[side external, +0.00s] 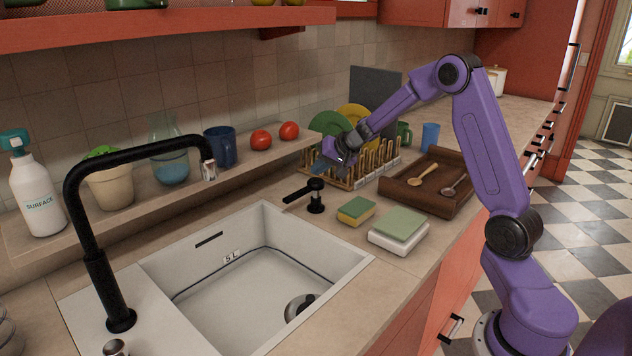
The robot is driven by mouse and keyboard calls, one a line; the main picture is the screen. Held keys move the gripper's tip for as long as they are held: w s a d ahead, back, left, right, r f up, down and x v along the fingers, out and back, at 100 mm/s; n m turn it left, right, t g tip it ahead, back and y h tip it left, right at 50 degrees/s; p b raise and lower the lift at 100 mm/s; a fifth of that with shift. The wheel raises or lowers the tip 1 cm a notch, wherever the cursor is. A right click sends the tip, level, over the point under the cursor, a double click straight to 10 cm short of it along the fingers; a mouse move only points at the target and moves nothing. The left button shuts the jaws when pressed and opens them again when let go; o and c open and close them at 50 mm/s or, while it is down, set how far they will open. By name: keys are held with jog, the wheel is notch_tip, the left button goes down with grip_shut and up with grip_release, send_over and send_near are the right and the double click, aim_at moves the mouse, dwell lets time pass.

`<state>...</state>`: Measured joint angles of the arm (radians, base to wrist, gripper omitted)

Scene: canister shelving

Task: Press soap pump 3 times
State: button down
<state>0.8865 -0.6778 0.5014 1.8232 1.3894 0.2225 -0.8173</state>
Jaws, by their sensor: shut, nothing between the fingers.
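The soap pump (316,199) is black and stands upright on the counter at the back right corner of the sink, with its spout pointing left over the basin edge. My purple arm reaches in from the right.
The white sink (190,328) lies in front, with a tall black faucet (100,275) at its left. A sponge (356,210) and a white dish with a green pad (398,228) stand right of the pump. A wooden dish rack (377,165) with plates is behind; a brown tray (440,208) is further right.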

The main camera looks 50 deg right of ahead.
aim_at(315, 180)
jog(key=shift+f, duration=0.15)
jog(key=shift+f, duration=0.3)
jog(key=shift+f, duration=1.1)
dwell(1.6)
jog(key=shift+r, duration=1.5)
jog(key=shift+r, duration=2.55)
jog(key=shift+r, duration=1.9)
